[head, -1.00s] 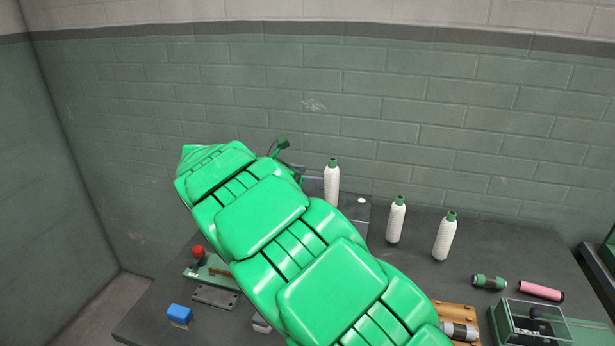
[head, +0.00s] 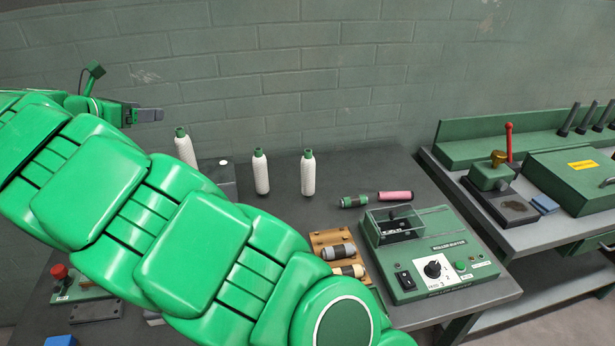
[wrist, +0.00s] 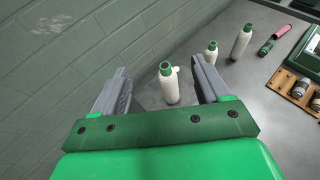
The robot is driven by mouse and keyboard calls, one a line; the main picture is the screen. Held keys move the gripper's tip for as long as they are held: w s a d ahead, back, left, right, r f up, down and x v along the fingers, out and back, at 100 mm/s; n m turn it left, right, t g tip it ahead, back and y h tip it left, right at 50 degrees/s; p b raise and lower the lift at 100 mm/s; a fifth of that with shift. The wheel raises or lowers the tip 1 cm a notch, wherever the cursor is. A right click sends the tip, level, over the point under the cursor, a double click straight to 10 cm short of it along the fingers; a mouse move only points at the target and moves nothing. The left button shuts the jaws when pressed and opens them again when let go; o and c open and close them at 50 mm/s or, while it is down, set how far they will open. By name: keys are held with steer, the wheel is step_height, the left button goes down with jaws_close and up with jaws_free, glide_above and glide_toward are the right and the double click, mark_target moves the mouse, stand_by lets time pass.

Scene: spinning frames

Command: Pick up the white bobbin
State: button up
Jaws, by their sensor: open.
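Three tall white bobbins with green tops stand upright on the dark table in the head view: a left one (head: 185,150), partly behind my arm, a middle one (head: 260,175) and a right one (head: 308,175). My gripper (head: 148,114) is at the upper left, above the table and near the left bobbin. In the wrist view my gripper (wrist: 158,66) is open and empty. The nearest white bobbin (wrist: 168,88) shows between its fingers, beyond them and apart from them. The other two white bobbins (wrist: 211,54) (wrist: 241,43) stand farther right.
A green bobbin (head: 353,202) and a pink one (head: 395,196) lie at the table's right. A wooden rack (head: 323,238) with small bobbins and a green machine (head: 440,252) are nearer. The brick wall (head: 340,60) rises close behind the table. My arm hides much of the table's left.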

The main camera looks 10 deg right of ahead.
steer(key=s+d+f+m+g+y, duration=0.1)
steer(key=d+f+m+g+y, duration=0.4)
steer(key=d+f+m, duration=0.55)
steer(key=s+d+f+m+g+y, duration=0.1)
steer(key=d+f+m+g+y, duration=0.5)
steer(key=d+m, duration=0.7)
steer(key=w+d+r+m+t+y, duration=0.2)
steer(key=d+r+m+t+y, duration=0.55)
steer(key=m, duration=0.85)
steer(key=w+d+r+m+t+y, duration=0.15)
steer(key=d+r+m+t, duration=0.35)
steer(key=d+r+m, duration=0.85)
steer(key=m, duration=0.2)
glide_above(314, 171)
steer(key=v, duration=0.3)
step_height(314, 171, down, 22)
steer(key=shift+g, duration=0.25)
steer(key=shift+w+f, duration=0.15)
steer(key=shift+f, duration=3.95)
steer(key=shift+x, duration=2.45)
